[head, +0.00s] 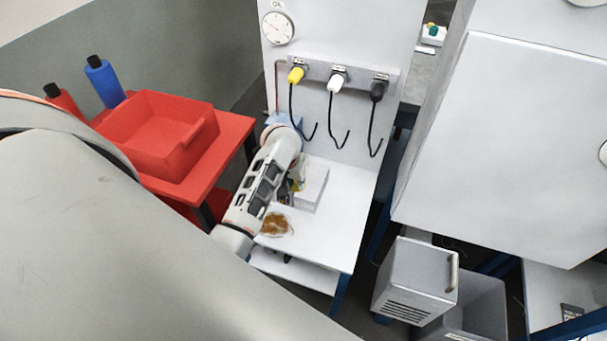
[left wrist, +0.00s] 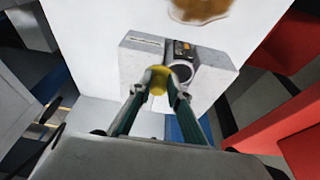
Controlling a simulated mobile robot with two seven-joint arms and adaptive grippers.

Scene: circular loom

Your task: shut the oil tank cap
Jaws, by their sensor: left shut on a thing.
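A white box-shaped tank (head: 313,187) sits on the white table, partly hidden by my left arm in the head view. In the left wrist view the tank (left wrist: 211,85) has a dark round opening (left wrist: 182,71) in its top. My left gripper (left wrist: 160,77) is shut on a yellow cap (left wrist: 158,87) beside this opening. Whether the cap touches the tank or is hinged to it cannot be told. In the head view my left gripper (head: 296,180) is small and mostly hidden behind my arm. My right gripper is not in view.
A brown oil stain (head: 274,225) lies on the white table (head: 332,236) near the tank. A panel with yellow (head: 296,75), white (head: 337,81) and black (head: 378,90) nozzles stands behind. A red bin (head: 155,135) is left. A grey cabinet (head: 510,140) stands right.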

